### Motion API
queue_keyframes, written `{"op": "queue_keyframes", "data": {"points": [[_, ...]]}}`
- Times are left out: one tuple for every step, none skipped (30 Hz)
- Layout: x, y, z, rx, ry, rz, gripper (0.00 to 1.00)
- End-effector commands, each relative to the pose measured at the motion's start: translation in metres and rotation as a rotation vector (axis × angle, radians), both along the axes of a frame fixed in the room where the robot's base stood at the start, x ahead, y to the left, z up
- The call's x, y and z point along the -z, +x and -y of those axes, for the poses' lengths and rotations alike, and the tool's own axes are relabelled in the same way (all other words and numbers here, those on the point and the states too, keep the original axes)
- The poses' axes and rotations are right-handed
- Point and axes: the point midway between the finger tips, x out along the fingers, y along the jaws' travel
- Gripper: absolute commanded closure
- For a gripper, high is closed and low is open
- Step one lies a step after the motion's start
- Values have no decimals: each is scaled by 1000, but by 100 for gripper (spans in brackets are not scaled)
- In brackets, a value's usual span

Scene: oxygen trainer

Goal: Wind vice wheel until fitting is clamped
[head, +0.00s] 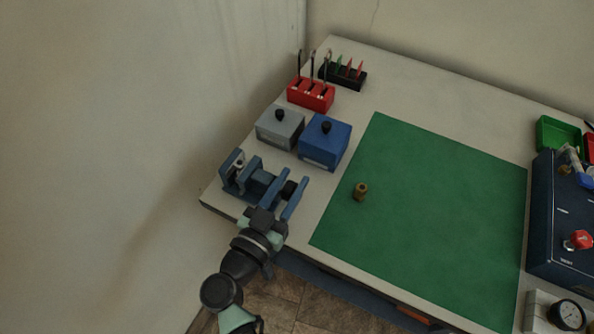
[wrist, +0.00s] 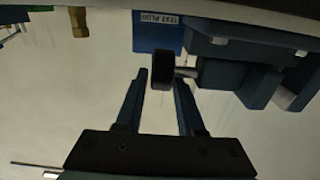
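The blue vice (head: 262,180) stands at the table's left front corner; its body also shows at the upper right of the wrist view (wrist: 240,75). Its black wheel (wrist: 162,66) sits on a metal shaft, between and just beyond my fingertips. A small pale metal piece, seemingly the fitting (head: 240,167), stands at the vice's left end; I cannot tell whether both jaws touch it. My gripper (wrist: 162,88) is open, its two blue fingers on either side of the wheel with a visible gap at the left. The wheel (head: 289,188) shows between the fingers in the head view.
A grey box (head: 280,128) and a blue box (head: 325,143) with black knobs stand behind the vice. A red holder (head: 311,95) is farther back. A brass part (head: 360,191) stands on the wide green mat (head: 430,220), otherwise clear. A blue panel (head: 560,225) is at right.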

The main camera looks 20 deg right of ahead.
Motion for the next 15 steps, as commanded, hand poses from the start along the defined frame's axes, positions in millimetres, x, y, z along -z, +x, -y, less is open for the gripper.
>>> {"op": "queue_keyframes", "data": {"points": [[0,5,7,2,1,1,62],[0,7,9,2,0,0,62],[0,10,13,1,0,0,62],[0,12,15,1,0,0,62],[0,13,17,2,0,0,62],[0,14,19,2,0,0,62],[0,15,20,1,0,0,62],[0,16,21,1,-1,-1,62],[0,17,22,0,0,-1,62],[0,17,22,0,0,-1,62],[0,17,22,0,0,-1,62],[0,17,22,0,0,-1,62],[0,17,22,0,0,-1,62],[0,17,22,0,0,-1,62],[0,17,22,0,0,-1,62]]}}
